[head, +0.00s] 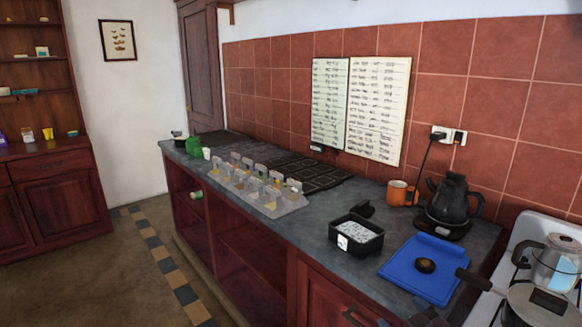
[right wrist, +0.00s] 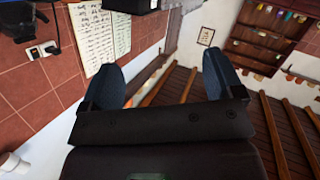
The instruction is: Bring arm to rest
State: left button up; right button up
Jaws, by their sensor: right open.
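My right gripper (right wrist: 163,77) shows in the right wrist view, its two blue-grey fingers spread wide apart with nothing between them. The room looks upside down in that view, with the ceiling beams at the lower right. The fingers appear clear of the wall and counter. In the head view, I cannot clearly make out my right gripper; only small dark shapes show at the lower right edge. My left gripper is in neither view.
The counter (head: 222,222) holds a tray of clear containers (head: 262,207), a black bin (head: 373,245), a blue board (head: 405,272), an orange mug (head: 396,194) and a black kettle (head: 452,206). Floor (head: 110,285) at left is clear.

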jog(key=s+d+f+m+g+h, duration=0.1)
jog(key=s+f+m+h, duration=0.1)
jog(key=s+f, duration=0.7)
jog(key=s+d+f+m+g+h, duration=0.2)
jog(key=s+f, duration=0.6)
jog(key=s, duration=0.8)
jog(key=shift+d+f+m+g, duration=0.3)
jog(key=shift+f+m, duration=0.05)
jog(key=shift+m, duration=0.55)
